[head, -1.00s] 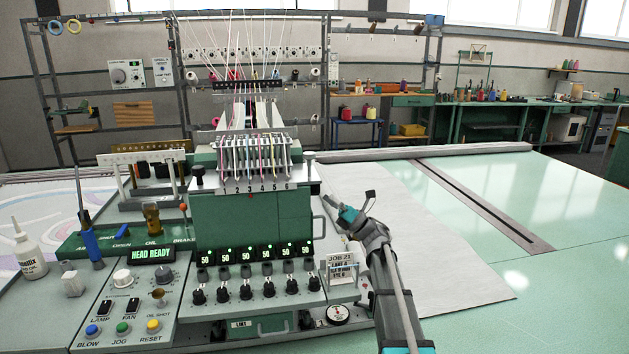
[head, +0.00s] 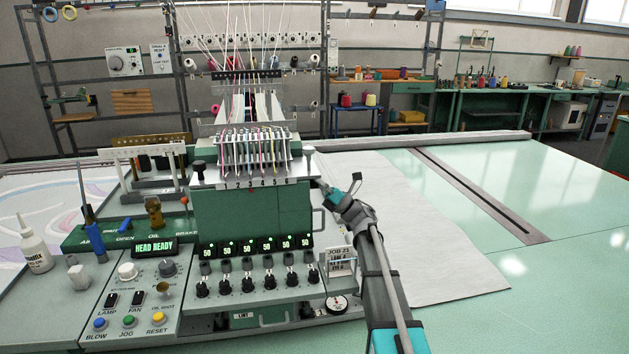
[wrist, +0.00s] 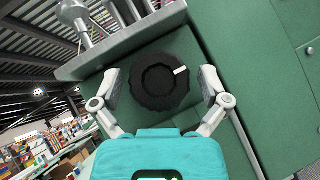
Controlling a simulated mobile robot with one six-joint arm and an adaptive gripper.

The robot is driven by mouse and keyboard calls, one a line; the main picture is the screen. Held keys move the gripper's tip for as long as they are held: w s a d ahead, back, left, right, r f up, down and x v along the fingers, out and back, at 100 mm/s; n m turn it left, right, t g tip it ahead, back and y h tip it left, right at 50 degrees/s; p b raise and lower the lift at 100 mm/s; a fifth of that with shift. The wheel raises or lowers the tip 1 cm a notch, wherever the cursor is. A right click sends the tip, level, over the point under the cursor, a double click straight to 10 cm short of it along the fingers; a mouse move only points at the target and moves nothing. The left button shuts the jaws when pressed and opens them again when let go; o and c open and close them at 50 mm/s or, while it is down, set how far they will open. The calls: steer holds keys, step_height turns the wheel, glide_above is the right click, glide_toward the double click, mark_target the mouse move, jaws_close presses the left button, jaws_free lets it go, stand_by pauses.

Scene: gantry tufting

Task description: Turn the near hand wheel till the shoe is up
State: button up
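A black, scalloped hand wheel (wrist: 160,82) with one white mark at its upper right is on the side of the green tufting head (wrist: 188,50) in the wrist view. My gripper (wrist: 161,86) is open, with one finger on each side of the wheel and a gap on both sides. In the head view my gripper (head: 326,190) is at the right side of the green head (head: 250,212), where the wheel is hidden from sight. The shoe is not clearly visible in either view.
A control panel with knobs and coloured buttons (head: 128,320) is at the lower left. A handle (head: 318,220) and a job card (head: 339,263) are close to my arm. White cloth (head: 420,230) covers part of the green table (head: 560,235), which is clear on the right.

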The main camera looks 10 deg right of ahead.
steer(key=c, duration=0.8)
steer(key=shift+c, duration=0.2)
steer(key=shift+r+m+t+h+p, duration=0.1)
steer(key=shift+m+t+h+p, duration=0.25)
steer(key=shift+m, duration=0.25)
steer(key=m+t+h+p, duration=0.1)
steer(key=m, duration=0.1)
steer(key=m+t+h+p, duration=0.1)
steer(key=m+h, duration=0.1)
steer(key=m+t+h+p, duration=0.1)
steer(key=m, duration=0.1)
steer(key=shift+s+r+m+h, duration=0.1)
steer(key=shift+r+m+h, duration=0.15)
steer(key=shift+m+h, duration=0.1)
steer(key=m+h+p, duration=0.3)
steer(key=m+p, duration=0.1)
steer(key=p, duration=0.1)
steer(key=shift+m+h, duration=0.3)
steer(key=shift+m, duration=0.05)
steer(key=m+g+h+p, duration=0.2)
steer(key=m+h+p, duration=0.1)
steer(key=m+p, duration=0.1)
steer(key=shift+g+p, duration=0.25)
steer(key=shift+p, duration=0.6)
steer(key=shift+f+m+g+h+p, duration=0.3)
steer(key=shift+m+g+h+p, duration=0.2)
steer(key=shift+m+g+p, duration=0.85)
steer(key=shift+n+t+p, duration=0.25)
steer(key=shift+n+p, duration=0.05)
steer(key=shift+n, duration=0.05)
